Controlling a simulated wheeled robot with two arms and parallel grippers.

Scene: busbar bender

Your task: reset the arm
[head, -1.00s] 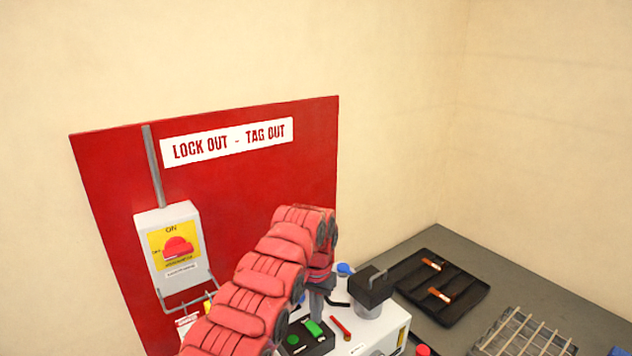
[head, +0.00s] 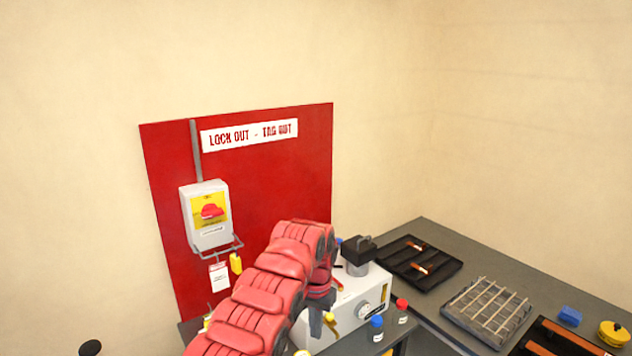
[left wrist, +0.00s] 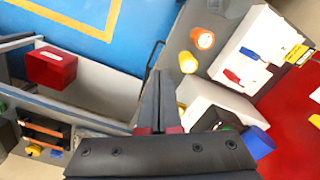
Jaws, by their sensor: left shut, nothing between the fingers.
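My left arm, in red ribbed covers, rises from the bottom of the head view. Its gripper (head: 316,322) hangs down in front of the white bender machine (head: 366,303), largely covered by the arm. In the left wrist view the two dark fingers (left wrist: 160,97) are shut together with nothing between them. They point over a grey bench top, with white blocks to the right and an orange cylinder (left wrist: 202,38) beyond. I cannot tell how far the fingertips are above the bench. My right gripper is not in view.
A red lockout board (head: 270,190) carries a switch box (head: 207,232) with a red knob. A black tray (head: 393,270) and a wire rack (head: 468,308) lie on the grey bench at right. Small blue-capped (head: 376,322) and red-capped (head: 402,306) bottles stand near the machine.

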